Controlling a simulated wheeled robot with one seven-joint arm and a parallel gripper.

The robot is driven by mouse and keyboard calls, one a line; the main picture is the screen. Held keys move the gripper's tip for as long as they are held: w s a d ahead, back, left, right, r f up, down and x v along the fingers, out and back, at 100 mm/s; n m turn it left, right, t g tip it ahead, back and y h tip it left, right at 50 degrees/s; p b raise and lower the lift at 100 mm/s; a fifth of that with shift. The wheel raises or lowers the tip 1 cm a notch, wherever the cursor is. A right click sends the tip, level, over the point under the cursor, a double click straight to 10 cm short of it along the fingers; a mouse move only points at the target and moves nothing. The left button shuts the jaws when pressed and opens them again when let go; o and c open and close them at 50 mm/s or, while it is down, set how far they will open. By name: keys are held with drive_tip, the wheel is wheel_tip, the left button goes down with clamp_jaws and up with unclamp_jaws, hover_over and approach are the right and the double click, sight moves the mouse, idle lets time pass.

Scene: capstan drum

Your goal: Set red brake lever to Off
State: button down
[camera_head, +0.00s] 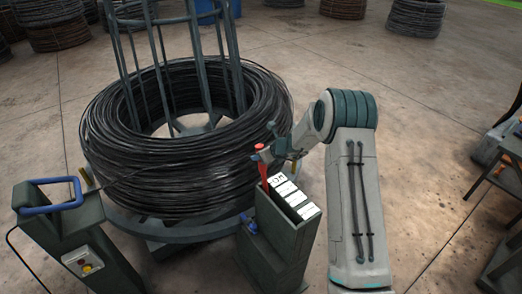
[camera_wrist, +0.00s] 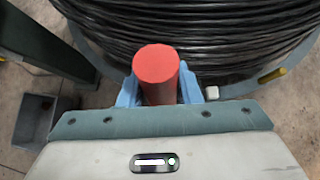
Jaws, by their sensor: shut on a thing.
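The red brake lever (camera_head: 262,168) stands up from the top of a grey-green box (camera_head: 272,237), at the left end of a row of white labels (camera_head: 291,195). The labels are too small to read for sure. My gripper (camera_head: 264,154) is at the lever's upper part. In the wrist view the lever's round red top (camera_wrist: 156,64) sits between the two blue fingers of my gripper (camera_wrist: 160,92), which are shut on it. The lower part of the lever is hidden in the wrist view.
A big coil of black wire (camera_head: 150,165) on a drum with upright bars stands just behind the lever box. A control post with a blue handle (camera_head: 50,196) stands at the left. A dark table edge (camera_head: 505,150) is at the right. Floor between is clear.

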drive_tip(key=shift+w+r, duration=0.15)
drive_tip(key=shift+w, duration=0.05)
drive_tip(key=c, duration=1.1)
unclamp_jaws()
drive_tip(key=shift+o, duration=0.2)
drive_tip(key=shift+w+a+f, duration=0.15)
drive_tip(key=shift+w+f, duration=0.05)
drive_tip(key=shift+f, duration=0.05)
drive_tip(key=shift+s, duration=0.1)
drive_tip(key=shift+r, duration=0.1)
drive_tip(key=b+v, duration=0.2)
drive_tip(key=v, duration=1.1)
drive_tip(key=shift+s+d+r, duration=0.25)
